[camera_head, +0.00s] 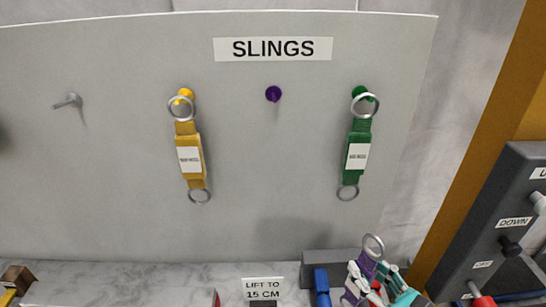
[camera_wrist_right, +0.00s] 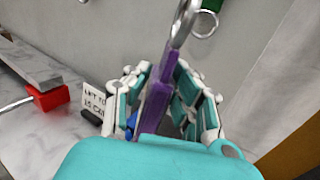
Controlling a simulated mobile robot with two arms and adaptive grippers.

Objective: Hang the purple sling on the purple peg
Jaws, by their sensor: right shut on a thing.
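The purple peg (camera_head: 273,94) is bare on the grey board, below the SLINGS sign. The purple sling (camera_head: 367,266) is at the lower right of the head view, its metal ring (camera_head: 374,246) pointing up. My right gripper (camera_head: 369,284) is shut on the sling, below and to the right of the peg. In the right wrist view the purple strap (camera_wrist_right: 155,102) stands between the teal and white fingers (camera_wrist_right: 163,92), with a metal ring (camera_wrist_right: 184,22) above. The lower end of the sling is hidden. My left gripper is not in view.
A yellow sling (camera_head: 188,155) and a green sling (camera_head: 357,155) hang on pegs either side of the purple peg. A grey peg (camera_head: 68,102) at left is empty. A dark control box (camera_head: 500,220) stands at right. A LIFT TO 15 CM sign (camera_head: 263,289) is below.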

